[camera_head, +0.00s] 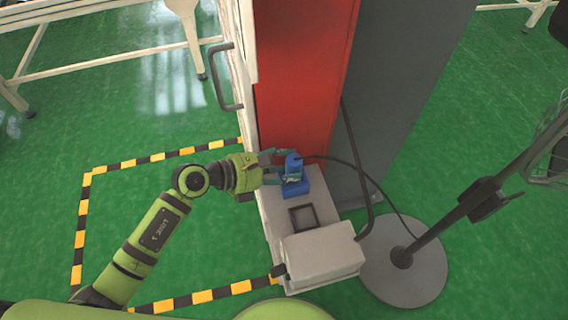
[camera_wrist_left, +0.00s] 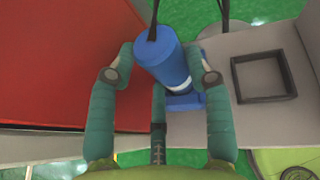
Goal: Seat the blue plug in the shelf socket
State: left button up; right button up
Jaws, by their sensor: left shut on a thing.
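The blue plug (camera_head: 293,162) is a cylinder with a black cable from its top. My left gripper (camera_head: 284,167) reaches in from the left and is shut on it. In the left wrist view, the plug (camera_wrist_left: 162,62) sits between the teal fingers of the gripper (camera_wrist_left: 163,74) and looks tilted. A blue block (camera_head: 297,189), likely the socket, is on the pale shelf (camera_head: 273,217) just below the plug. Part of the block (camera_wrist_left: 183,101) shows behind the plug in the wrist view. I cannot tell whether plug and block touch. My right gripper is not in view.
A dark square frame (camera_head: 303,218) and a pale box (camera_head: 322,252) are on the shelf nearer me. A red panel (camera_head: 302,80) rises behind. The cable (camera_head: 372,182) runs right toward a round grey stand base (camera_head: 405,272).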

pick_arm(q)
jog(key=shift+f, duration=0.1)
jog(key=o, duration=1)
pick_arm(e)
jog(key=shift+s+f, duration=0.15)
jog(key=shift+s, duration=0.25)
pick_arm(q)
jog(key=shift+a, duration=0.1)
jog(key=b+v, duration=0.2)
jog(key=v, duration=1)
jog(key=shift+b, duration=0.35)
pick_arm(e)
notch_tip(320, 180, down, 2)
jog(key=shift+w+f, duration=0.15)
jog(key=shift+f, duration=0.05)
